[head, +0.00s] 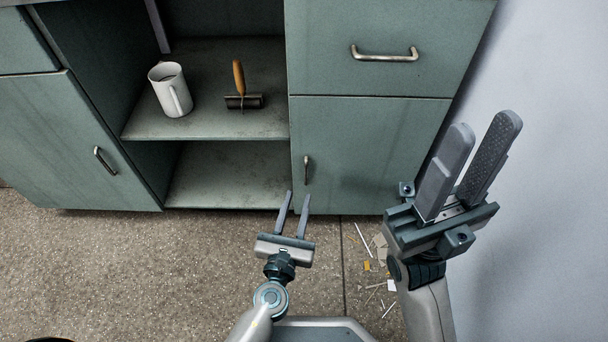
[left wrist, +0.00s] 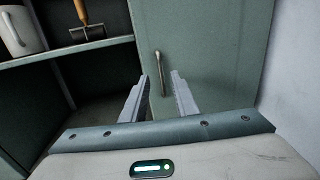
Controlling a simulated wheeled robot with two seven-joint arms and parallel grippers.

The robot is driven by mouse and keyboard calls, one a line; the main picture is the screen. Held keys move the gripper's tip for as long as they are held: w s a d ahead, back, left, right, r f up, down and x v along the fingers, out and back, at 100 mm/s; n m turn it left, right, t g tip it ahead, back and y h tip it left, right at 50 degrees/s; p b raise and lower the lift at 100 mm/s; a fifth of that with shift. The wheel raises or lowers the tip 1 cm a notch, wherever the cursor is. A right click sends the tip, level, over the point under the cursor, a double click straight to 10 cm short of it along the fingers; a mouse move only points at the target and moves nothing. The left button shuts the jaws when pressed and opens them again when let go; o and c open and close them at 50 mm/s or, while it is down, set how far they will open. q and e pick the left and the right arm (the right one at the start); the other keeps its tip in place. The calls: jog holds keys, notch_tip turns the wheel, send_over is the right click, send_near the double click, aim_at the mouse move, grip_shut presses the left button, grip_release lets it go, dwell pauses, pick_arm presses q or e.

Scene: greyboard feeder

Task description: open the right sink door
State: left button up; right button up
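The right sink door (head: 375,155) is the green lower right cabinet door, and it looks closed. Its small upright metal handle (head: 307,170) is near the door's left edge. My left gripper (head: 294,197) is open and empty, just in front of the door's lower left part, pointing at it. In the left wrist view the handle (left wrist: 160,73) appears beyond the gap between the open fingers (left wrist: 159,80), apart from them. My right gripper (head: 485,122) is open and empty, raised to the right of the door, near the wall.
Above the door is a drawer with a horizontal handle (head: 385,54). Left are open shelves holding a white mug (head: 170,89) and a wooden-handled tool (head: 240,85). A left door (head: 70,140) looks closed. Small scraps (head: 372,265) lie on the floor. A pale wall (head: 545,200) bounds the right side.

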aim_at(306, 169)
pick_arm(q)
jog(key=w, duration=0.2)
jog(key=w+d, duration=0.1)
jog(key=w, duration=0.5)
jog(key=shift+w+d, duration=0.25)
jog(key=shift+d, duration=0.1)
grip_shut()
dwell(1.0)
